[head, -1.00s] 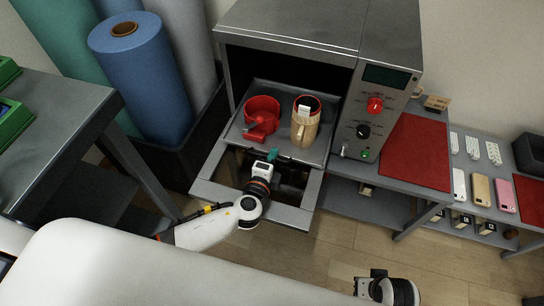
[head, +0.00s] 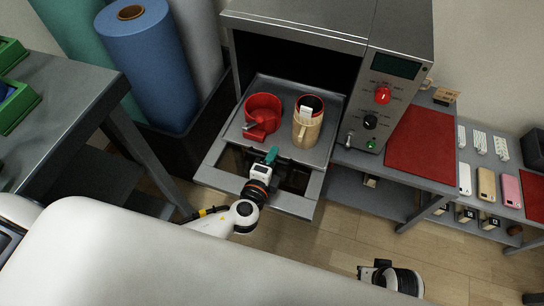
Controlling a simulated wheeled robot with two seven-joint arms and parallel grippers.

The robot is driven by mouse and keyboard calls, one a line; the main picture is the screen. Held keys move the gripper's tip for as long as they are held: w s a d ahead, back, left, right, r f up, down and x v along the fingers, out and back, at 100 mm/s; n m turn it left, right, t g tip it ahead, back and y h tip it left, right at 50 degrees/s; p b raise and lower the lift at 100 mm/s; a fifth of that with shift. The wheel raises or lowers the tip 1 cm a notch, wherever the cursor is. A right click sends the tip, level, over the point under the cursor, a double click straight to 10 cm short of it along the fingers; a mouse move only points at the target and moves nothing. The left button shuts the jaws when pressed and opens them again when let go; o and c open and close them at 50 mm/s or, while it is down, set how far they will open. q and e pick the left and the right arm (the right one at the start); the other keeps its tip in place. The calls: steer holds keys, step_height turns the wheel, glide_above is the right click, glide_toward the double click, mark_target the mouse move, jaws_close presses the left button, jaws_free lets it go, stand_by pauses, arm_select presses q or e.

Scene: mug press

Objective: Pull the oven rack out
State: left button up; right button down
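The oven rack (head: 277,141) is a grey metal tray sticking out of the oven (head: 300,26) mouth, over the lowered door. On it stand a red cup-shaped piece (head: 262,111) at left and a tan mug (head: 306,133) with a red inside at right. My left gripper (head: 270,157) is at the middle of the rack's front edge. Its teal fingertips appear closed on that edge, though the contact is small in view. My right gripper (head: 388,277) is low at the right, away from the oven, and its fingers cannot be made out.
The open oven door (head: 294,205) lies below the rack. A grey table (head: 70,95) with green trays stands at left, beside large rolls (head: 148,75). A shelf with a red mat (head: 421,146) and phones (head: 487,184) is at right. The floor in front is open.

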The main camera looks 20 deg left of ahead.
arm_select(q)
steer(key=v, duration=1.2)
arm_select(e)
steer(key=shift+w+a, duration=0.1)
steer(key=shift+w, duration=0.1)
steer(key=shift+s+f, duration=0.1)
steer(key=shift+f, duration=0.05)
